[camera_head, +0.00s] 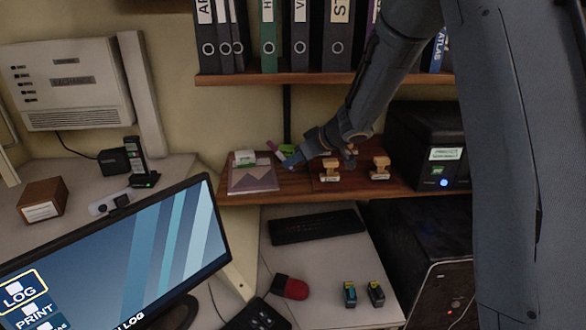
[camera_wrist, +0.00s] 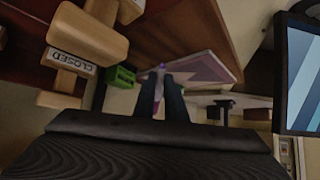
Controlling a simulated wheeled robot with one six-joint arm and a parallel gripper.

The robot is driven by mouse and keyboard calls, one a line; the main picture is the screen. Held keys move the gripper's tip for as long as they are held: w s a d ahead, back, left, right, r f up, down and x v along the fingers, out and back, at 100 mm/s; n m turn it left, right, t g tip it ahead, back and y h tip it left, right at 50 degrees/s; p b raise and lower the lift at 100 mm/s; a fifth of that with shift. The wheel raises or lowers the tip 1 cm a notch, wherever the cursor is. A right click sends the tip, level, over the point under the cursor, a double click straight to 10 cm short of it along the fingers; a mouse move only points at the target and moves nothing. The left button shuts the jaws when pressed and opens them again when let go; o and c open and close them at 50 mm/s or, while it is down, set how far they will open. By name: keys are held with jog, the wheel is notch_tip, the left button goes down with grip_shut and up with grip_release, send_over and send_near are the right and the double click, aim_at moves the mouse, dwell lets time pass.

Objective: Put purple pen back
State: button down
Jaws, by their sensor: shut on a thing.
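My gripper (camera_head: 293,160) is over the lower wooden shelf, near its left part. It is shut on the purple pen (camera_head: 272,146), whose end shows up and left of the fingertips. A green holder-like object (camera_head: 288,149) stands just behind the gripper and is partly hidden. It also shows left of the fingers in the wrist view (camera_wrist: 121,77). I cannot tell whether the pen touches it.
Wooden stamps (camera_head: 380,167) stand to the right of my gripper, one marked CLOSED in the wrist view. A black box (camera_head: 425,140) stands farther right. Binders (camera_head: 300,40) fill the shelf above.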

jog(key=shift+w+f, duration=0.15)
jog(key=shift+f, duration=1.5)
jog(key=c, duration=1.8)
grip_release()
